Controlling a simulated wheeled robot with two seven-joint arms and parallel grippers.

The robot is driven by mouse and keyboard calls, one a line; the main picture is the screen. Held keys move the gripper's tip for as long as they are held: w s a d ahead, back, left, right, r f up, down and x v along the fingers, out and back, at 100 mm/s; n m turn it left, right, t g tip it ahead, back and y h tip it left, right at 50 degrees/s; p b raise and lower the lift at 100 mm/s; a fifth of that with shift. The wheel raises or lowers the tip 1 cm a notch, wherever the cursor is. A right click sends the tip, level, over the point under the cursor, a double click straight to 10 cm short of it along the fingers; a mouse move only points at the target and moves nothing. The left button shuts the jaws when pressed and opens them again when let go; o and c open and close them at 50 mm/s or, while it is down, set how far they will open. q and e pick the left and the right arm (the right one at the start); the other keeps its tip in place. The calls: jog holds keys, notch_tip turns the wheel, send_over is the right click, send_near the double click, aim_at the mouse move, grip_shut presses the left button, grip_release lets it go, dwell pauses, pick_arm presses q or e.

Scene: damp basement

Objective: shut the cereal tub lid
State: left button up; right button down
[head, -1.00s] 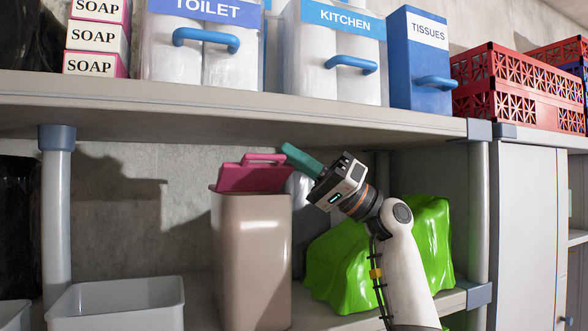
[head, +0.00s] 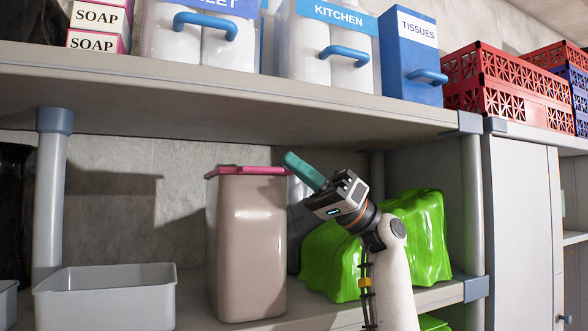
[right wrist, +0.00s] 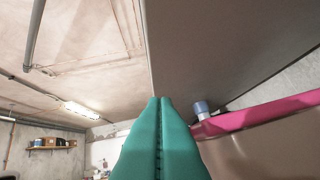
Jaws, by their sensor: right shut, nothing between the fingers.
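The cereal tub (head: 247,245) is a tall beige-grey bin standing on the lower shelf in the head view. Its pink lid (head: 245,171) lies flat across the top, level with the rim; any small gap under it cannot be made out. My right gripper (head: 290,159) has teal fingers, shut and empty, just right of the lid and slightly above it. In the right wrist view the shut fingers (right wrist: 160,110) point forward, with the pink lid edge (right wrist: 260,112) and the tub side (right wrist: 265,150) at the right. My left gripper is out of view.
The upper shelf (head: 250,110) is close above the lid and my gripper. A bright green draped object (head: 415,230) sits right of the tub, behind my right arm. A white open bin (head: 105,300) stands to the left, with a shelf post (head: 50,200) behind it.

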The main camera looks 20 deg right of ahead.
jog(key=s+d+b, duration=0.1)
jog(key=d+b, duration=0.1)
jog(key=d, duration=1)
jog(key=shift+s, duration=0.35)
jog(key=shift+f, duration=0.1)
